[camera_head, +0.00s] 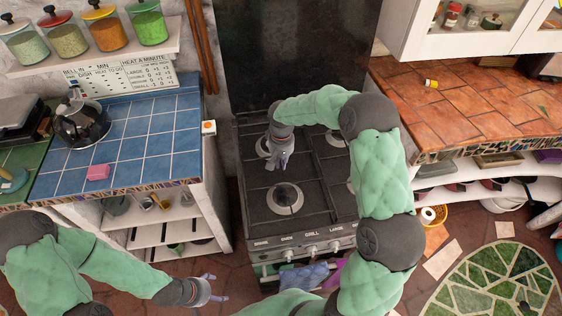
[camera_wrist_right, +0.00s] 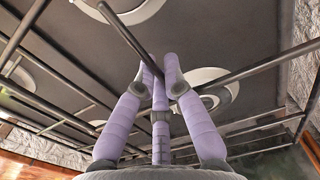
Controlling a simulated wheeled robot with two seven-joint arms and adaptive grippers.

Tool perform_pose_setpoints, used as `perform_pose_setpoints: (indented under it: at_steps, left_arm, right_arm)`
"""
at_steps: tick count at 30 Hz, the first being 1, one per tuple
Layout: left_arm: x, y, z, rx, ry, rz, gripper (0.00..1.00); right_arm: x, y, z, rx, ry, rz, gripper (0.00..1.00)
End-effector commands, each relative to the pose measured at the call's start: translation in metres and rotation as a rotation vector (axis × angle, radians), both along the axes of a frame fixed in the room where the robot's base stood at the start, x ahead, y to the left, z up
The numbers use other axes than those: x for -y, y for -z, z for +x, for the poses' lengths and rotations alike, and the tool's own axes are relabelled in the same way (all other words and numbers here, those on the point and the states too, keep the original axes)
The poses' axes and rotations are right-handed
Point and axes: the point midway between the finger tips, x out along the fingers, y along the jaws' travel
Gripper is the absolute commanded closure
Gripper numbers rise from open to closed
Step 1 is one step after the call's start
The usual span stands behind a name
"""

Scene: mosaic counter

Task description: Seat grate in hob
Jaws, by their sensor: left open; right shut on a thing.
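The hob (camera_head: 315,222) is the dark top of the cooker in the middle of the head view, with several round pale-ringed burners. The grate is a frame of thin dark bars, hard to pick out against it; its bars (camera_wrist_right: 125,34) show clearly in the right wrist view. My right gripper (camera_head: 283,160) is over the left half of the hob. In the right wrist view its lavender fingers (camera_wrist_right: 163,78) are shut on a grate bar. I cannot tell whether the grate touches the hob all round. My left gripper (camera_head: 218,289) is open and empty, low in front of the blue-tiled counter.
The blue-tiled counter (camera_head: 150,135) at left holds a glass kettle (camera_head: 82,125) and a pink block (camera_head: 98,172). An orange-tiled counter (camera_head: 470,105) is at right. A dark panel (camera_head: 300,60) rises behind the hob. Knobs (camera_head: 311,250) line the cooker's front.

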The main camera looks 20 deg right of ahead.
Motion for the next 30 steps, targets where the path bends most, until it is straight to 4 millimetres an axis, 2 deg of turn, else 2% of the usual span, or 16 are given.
perform_pose_setpoints:
  at_steps: [18, 30]
  left_arm:
    - [0.0, 0.025, 0.0, 0.0, 0.0, 0.0, 0.2]
    - [0.0, 0.027, 0.0, 0.0, 0.0, 0.0, 0.2]
  right_arm:
    - [0.0, 0.037, 0.001, 0.004, 0.001, 0.0, 1.0]
    - [0.001, 0.041, 0.001, 0.005, 0.001, 0.0, 1.0]
